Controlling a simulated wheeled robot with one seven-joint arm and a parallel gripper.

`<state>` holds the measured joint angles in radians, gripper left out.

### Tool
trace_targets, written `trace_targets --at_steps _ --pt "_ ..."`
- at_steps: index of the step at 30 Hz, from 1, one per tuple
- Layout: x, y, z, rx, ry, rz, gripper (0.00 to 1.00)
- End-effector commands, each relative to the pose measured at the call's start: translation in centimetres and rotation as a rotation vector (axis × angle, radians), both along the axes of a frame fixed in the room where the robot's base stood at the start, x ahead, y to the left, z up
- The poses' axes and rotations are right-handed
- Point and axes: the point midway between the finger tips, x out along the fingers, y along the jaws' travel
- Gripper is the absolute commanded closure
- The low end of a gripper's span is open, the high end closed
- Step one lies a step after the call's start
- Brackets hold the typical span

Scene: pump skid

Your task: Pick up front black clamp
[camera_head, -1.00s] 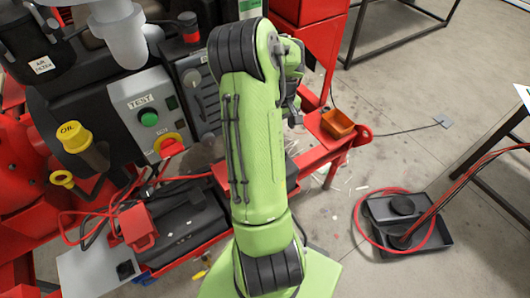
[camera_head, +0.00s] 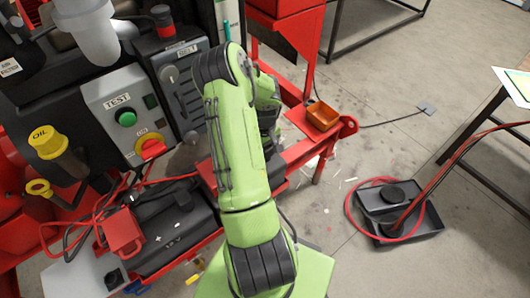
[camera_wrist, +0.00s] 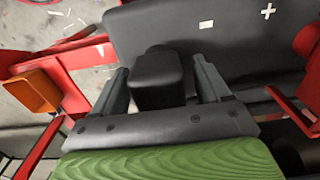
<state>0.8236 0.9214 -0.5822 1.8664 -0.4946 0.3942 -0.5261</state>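In the wrist view, a black block-shaped clamp (camera_wrist: 158,78) stands upright against the dark battery case (camera_wrist: 225,50). My gripper (camera_wrist: 160,66) is open, with one finger on each side of the black clamp. The battery (camera_head: 165,232), with white plus and minus marks, sits on the red skid frame.
A red clamp (camera_head: 123,232) is at the battery's left; its red part also shows at the wrist view's right edge (camera_wrist: 304,92). Red and black cables run nearby. An orange bin (camera_head: 322,116) sits on the red shelf. The control panel (camera_head: 126,112) stands behind.

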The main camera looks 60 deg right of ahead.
Motion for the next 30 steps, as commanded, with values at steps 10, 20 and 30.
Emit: trace_targets --at_steps 10,20,30 --pt "0.0 0.0 0.0 0.000 0.000 0.000 0.79" --pt "0.0 0.0 0.5 -0.001 0.000 0.000 0.90" --pt "0.1 0.0 8.4 -0.004 -0.003 0.001 0.90"
